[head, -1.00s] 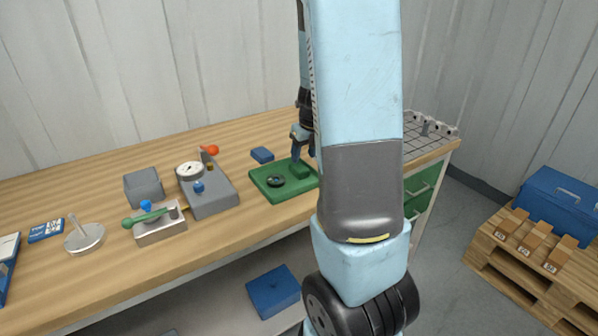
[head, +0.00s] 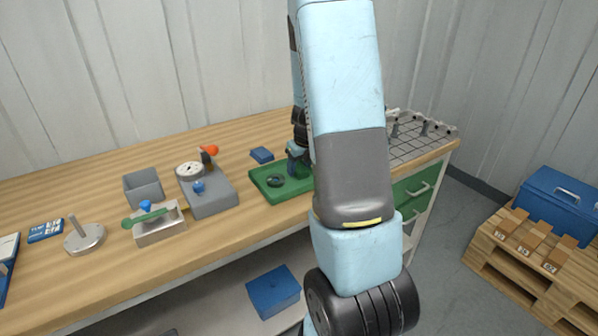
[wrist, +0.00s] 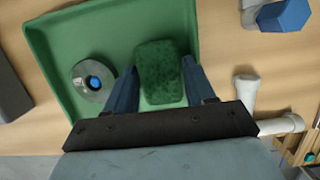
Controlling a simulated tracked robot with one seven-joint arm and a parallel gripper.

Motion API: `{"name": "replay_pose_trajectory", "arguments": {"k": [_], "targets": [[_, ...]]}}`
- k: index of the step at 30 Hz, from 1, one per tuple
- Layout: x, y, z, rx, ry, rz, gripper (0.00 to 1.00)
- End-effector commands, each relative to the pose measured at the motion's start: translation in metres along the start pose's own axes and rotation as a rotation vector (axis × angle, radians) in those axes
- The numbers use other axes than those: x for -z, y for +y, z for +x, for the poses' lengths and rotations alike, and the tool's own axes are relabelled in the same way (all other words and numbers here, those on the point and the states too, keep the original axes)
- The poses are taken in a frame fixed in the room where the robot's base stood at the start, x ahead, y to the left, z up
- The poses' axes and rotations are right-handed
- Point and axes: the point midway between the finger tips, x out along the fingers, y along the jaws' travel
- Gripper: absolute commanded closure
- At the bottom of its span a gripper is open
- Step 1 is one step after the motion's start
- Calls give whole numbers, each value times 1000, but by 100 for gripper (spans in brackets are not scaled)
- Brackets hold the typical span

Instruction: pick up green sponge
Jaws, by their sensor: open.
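The green sponge (wrist: 161,72) lies in the green tray (wrist: 62,45), on the tray's right side in the wrist view. My gripper (wrist: 160,78) is open, with one blue finger on each side of the sponge; I cannot tell whether either finger touches it. In the head view, my gripper (head: 296,160) is down at the tray (head: 266,187), partly behind my arm, and the sponge is hidden or too small to make out there. A round metal disc with a blue centre (wrist: 93,82) lies in the tray left of my gripper.
A blue block (head: 262,155) lies behind the tray. A wire rack (head: 415,140) is at the bench's right end. White pipe pieces (wrist: 245,92) lie right of the tray.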

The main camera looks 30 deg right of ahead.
Motion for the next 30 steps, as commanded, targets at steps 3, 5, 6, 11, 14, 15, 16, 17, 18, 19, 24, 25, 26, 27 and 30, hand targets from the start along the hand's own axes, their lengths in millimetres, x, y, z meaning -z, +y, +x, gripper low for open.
{"name": "replay_pose_trajectory", "arguments": {"k": [3, 5, 6, 11, 14, 15, 16, 17, 18, 19, 24, 25, 26, 27, 30], "targets": [[0, 0, 0, 0, 0, 0, 52], [0, 0, 0, 0, 0, 0, 57], [0, 0, 0, 0, 0, 0, 61], [0, 0, 0, 0, 0, 0, 76], [0, 0, 0, 0, 0, 0, 78], [0, 0, 0, 0, 0, 0, 78], [0, 0, 0, 0, 0, 0, 78], [0, 0, 0, 0, 0, 0, 78], [0, 0, -1, 0, 0, -1, 78], [0, 1, -1, 0, 0, -1, 78], [-4, 1, -11, -1, -2, -2, 78], [-5, 1, -14, 0, -2, -3, 78], [-6, 1, -18, 0, -3, -4, 78], [-8, 2, -24, -1, -3, -3, 78], [-5, 4, -40, -1, -3, -4, 78]]}}
